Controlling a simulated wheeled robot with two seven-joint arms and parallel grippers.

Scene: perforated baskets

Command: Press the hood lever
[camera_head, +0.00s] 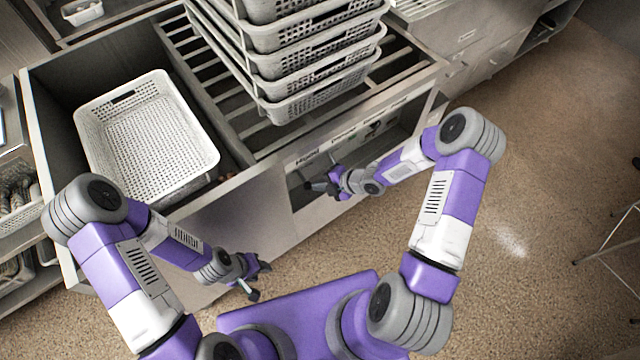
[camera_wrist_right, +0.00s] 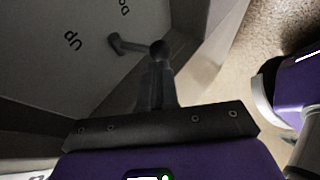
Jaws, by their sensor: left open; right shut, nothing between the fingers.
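The hood lever (camera_wrist_right: 128,46) shows in the right wrist view as a short dark handle with rounded ends on a grey panel marked "UP" and, partly cut off, "DO". My right gripper (camera_wrist_right: 157,72) is shut and empty, with its fingertips right at the lever's ball end; I cannot tell whether they touch. In the head view my right gripper (camera_head: 322,186) is at the recessed control panel (camera_head: 350,150) under the "Hood" label, and the lever is hard to tell apart from it. My left gripper (camera_head: 256,281) is open and empty, low in front of the cabinet.
A white perforated basket (camera_head: 88,125) sits in the left bay of the counter. A stack of several baskets (camera_head: 315,72) stands on the slatted rack (camera_head: 225,95) behind the panel. The counter's front edge lies just above my right gripper. Open floor (camera_head: 540,240) is to the right.

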